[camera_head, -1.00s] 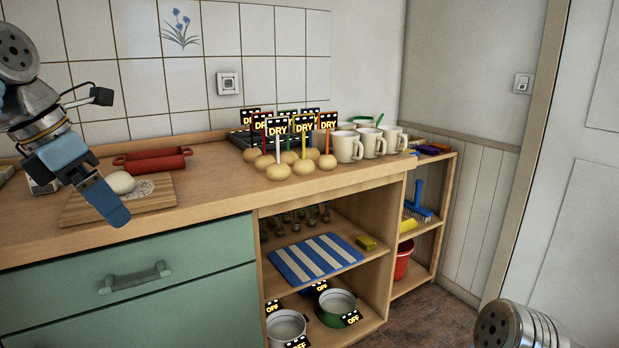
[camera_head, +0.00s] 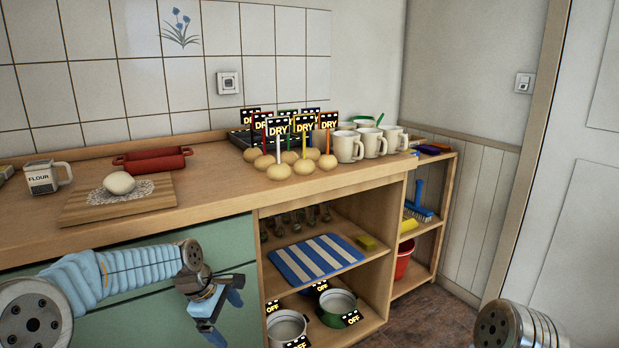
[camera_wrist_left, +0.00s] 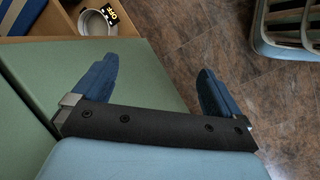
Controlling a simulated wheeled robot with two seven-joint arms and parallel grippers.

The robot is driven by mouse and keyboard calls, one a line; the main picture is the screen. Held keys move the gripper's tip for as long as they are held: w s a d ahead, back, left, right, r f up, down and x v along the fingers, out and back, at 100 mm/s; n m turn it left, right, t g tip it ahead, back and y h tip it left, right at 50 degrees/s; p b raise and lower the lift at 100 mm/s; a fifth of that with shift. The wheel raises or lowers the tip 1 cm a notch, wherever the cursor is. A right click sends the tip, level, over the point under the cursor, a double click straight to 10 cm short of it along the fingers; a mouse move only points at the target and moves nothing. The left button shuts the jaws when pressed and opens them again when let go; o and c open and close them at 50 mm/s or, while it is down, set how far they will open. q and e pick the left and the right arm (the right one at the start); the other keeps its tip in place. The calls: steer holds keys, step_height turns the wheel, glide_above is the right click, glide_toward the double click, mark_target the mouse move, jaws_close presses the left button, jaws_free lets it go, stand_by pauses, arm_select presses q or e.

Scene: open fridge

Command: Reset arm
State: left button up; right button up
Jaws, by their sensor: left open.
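My left gripper (camera_head: 226,316) hangs in front of the green drawer fronts, below the counter edge, with its fingers pointing down. My left arm (camera_head: 110,275) comes in from the lower left. My right arm (camera_head: 510,328) shows only as a rounded link at the lower right; its gripper is out of view.
Open shelves (camera_head: 365,290) with pots stand right of my left gripper. The floor (camera_head: 430,320) looks clear.

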arm_select(q)
steer(key=s+d+f+m, duration=0.2)
steer(key=s+f, duration=0.1)
steer(key=f, duration=0.4)
steer(key=s+d+f+m, duration=0.2)
steer(key=s+f, duration=0.1)
steer(key=f, duration=0.5)
steer(key=s+d+f+m, duration=0.2)
steer(key=s+f+m, duration=0.3)
steer(key=s, duration=0.6)
steer(key=s+d+f+m+g, duration=0.1)
steer(key=s+f+m, duration=0.3)
steer(key=s+f, duration=0.5)
steer(key=shift+s+d+f+m+g+h, duration=0.3)
steer(key=shift+s+d+f+m+h, duration=0.1)
steer(key=shift+s+d, duration=0.4)
